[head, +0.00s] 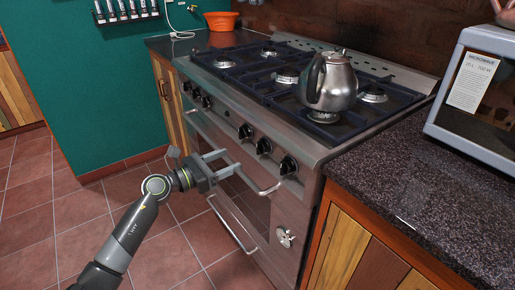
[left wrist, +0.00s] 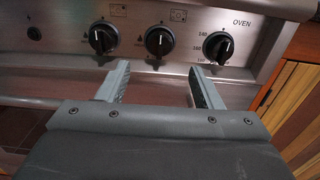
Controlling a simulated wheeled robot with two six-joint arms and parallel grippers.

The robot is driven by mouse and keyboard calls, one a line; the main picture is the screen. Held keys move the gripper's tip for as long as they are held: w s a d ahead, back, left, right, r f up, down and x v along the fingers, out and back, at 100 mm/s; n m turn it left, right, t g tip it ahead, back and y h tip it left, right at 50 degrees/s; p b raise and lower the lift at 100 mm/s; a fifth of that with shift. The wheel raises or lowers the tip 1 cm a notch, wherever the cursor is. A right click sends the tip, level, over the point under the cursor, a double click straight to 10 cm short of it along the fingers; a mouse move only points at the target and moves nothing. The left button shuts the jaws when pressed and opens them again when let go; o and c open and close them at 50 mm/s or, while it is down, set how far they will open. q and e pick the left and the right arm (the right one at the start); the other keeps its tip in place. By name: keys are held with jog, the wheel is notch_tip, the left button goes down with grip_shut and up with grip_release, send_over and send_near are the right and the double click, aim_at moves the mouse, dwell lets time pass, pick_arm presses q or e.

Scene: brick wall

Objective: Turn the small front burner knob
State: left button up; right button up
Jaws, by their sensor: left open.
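The stove (head: 300,185) has a row of black knobs on its steel front panel. In the head view, three of them, a left one (head: 245,131), a middle one (head: 263,146) and a right one (head: 288,165), are nearest my left gripper (head: 224,162). In the left wrist view, the middle knob (left wrist: 158,42) appears between and beyond the open, empty fingers of the left gripper (left wrist: 158,70). The left knob (left wrist: 102,38) and the knob marked OVEN (left wrist: 218,47) flank it. The icons are too small to tell which burner each knob serves. My right gripper is out of view.
A steel kettle (head: 333,82) stands on the stove's right front area. An oven handle bar (head: 268,190) runs below the knobs. A dark counter (head: 430,185) with a microwave (head: 480,95) is at right. Tiled floor (head: 75,225) is free at left.

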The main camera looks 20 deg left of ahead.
aim_at(257, 148)
pick_arm(q)
jog(key=x, duration=1)
jog(key=shift+d, duration=0.1)
jog(key=c, duration=1)
